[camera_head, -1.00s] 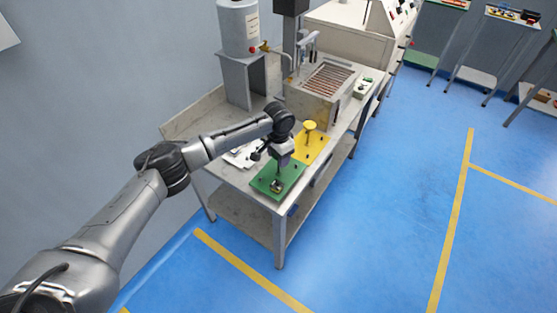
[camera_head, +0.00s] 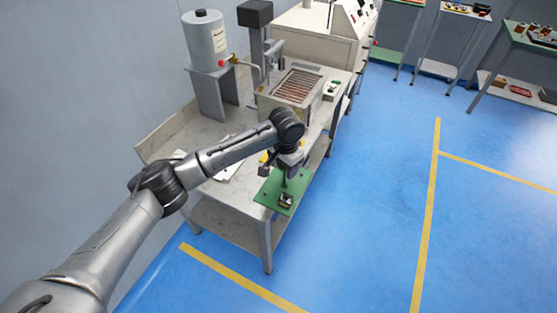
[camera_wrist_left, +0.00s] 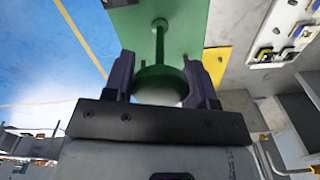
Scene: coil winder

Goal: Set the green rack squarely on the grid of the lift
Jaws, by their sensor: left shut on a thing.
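The green rack (camera_head: 269,193) is a flat plate with an upright post and a dark item near its front end. My left gripper (camera_head: 289,168) is shut on the top of its post. In the left wrist view, the gripper (camera_wrist_left: 160,75) has its fingers on either side of a round green knob, with the rack plate (camera_wrist_left: 187,28) below. The rack hangs out past the bench's right edge and looks raised. The lift's grid (camera_head: 298,86), brownish bars, lies on top of the steel tank farther back, apart from the rack. My right gripper is out of view.
The steel bench (camera_head: 220,197) bears a yellow plate (camera_wrist_left: 216,61), mostly hidden by my arm in the head view. A grey cylinder (camera_head: 205,42) and a black-topped column (camera_head: 256,40) stand by the tank (camera_head: 283,107). Blue floor right of the bench is clear.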

